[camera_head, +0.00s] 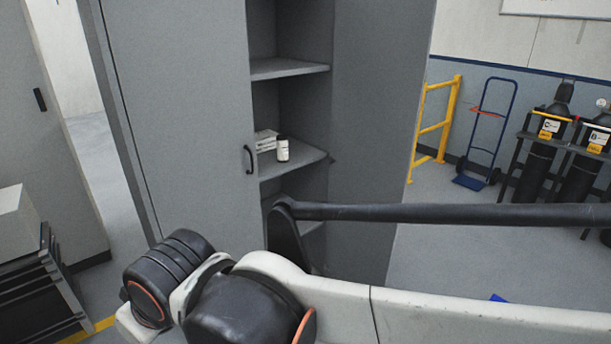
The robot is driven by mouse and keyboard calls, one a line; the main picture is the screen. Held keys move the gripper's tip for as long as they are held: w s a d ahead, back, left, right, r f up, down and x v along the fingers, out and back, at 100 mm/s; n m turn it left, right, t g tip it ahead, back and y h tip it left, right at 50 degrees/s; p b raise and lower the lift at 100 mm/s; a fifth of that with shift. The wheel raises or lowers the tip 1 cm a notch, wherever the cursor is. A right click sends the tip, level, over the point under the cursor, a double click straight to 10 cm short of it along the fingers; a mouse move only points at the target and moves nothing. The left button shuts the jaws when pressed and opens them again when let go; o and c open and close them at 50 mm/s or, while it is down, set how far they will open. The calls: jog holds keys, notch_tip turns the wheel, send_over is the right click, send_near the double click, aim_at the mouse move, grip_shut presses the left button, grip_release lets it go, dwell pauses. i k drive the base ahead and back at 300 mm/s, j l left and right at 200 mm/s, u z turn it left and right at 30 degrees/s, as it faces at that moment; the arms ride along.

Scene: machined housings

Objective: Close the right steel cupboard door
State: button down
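The grey steel cupboard stands in the middle of the head view. Its left door (190,90) is shut and has a dark handle (249,160) near its right edge. The right door (380,100) stands open, swung outward, with its inner face showing to the right of the shelves. Its lower part is partly hidden behind my arm. The open right half shows shelves (290,68); a small white bottle (282,149) and a pale box (265,140) stand on one of them. My arm crosses the foreground, but I cannot make out my gripper.
A yellow rail (437,125), a blue hand truck (488,130) and a rack with dark cylinders (540,160) stand at the back right. A dark-sided unit (40,285) stands at the lower left.

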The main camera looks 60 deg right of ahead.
aim_at(381, 48)
jog(key=k+l, duration=0.15)
jog(key=l, duration=0.25)
jog(key=k+l, duration=0.1)
jog(key=l, duration=0.3)
jog(key=k+l, duration=0.15)
jog(key=l, duration=0.3)
jog(key=k+l, duration=0.1)
jog(key=l, duration=0.3)
jog(key=k+l, duration=0.15)
jog(key=l, duration=0.25)
jog(key=k+l, duration=0.1)
jog(key=l, duration=0.9)
jog(key=k+l+u, duration=0.1)
jog(key=l, duration=0.4)
jog(key=k+l, duration=0.15)
jog(key=l, duration=0.35)
jog(key=k+l, duration=0.1)
jog(key=l, duration=0.4)
jog(key=k+l+u, duration=0.1)
jog(key=l, duration=0.4)
jog(key=k+l, duration=0.55)
